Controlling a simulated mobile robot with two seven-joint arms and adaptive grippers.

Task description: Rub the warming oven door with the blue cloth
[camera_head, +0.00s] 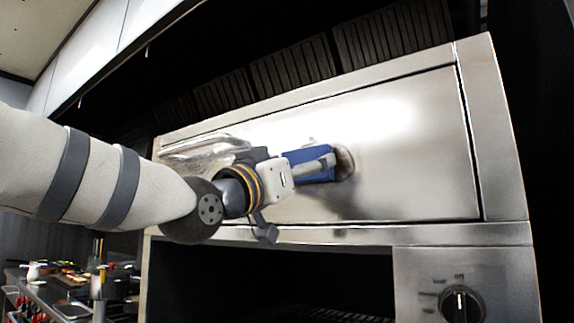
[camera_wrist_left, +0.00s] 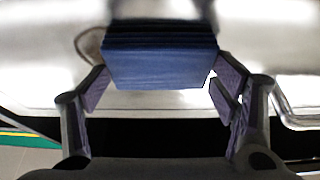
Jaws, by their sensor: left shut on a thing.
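The warming oven door (camera_head: 415,150) is a shiny steel panel, closed, in front of me. A brownish smudge (camera_head: 344,163) marks it near the middle; part of its ring also shows in the wrist view (camera_wrist_left: 90,43). My left gripper (camera_head: 322,166) is shut on the folded blue cloth (camera_head: 307,158), with its fingers pointing at the door. In the wrist view the cloth (camera_wrist_left: 160,65) sits between the two fingers and lies up against the door beside the smudge, covering part of it. Whether it presses firmly, I cannot tell. My right gripper is not in view.
A shiny bar handle (camera_head: 205,143) runs along the door's left part, behind my left wrist. Below the door are a dark open compartment with a rack (camera_head: 335,315) and a control knob (camera_head: 461,304). A cluttered counter (camera_head: 70,308) stands at the lower left.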

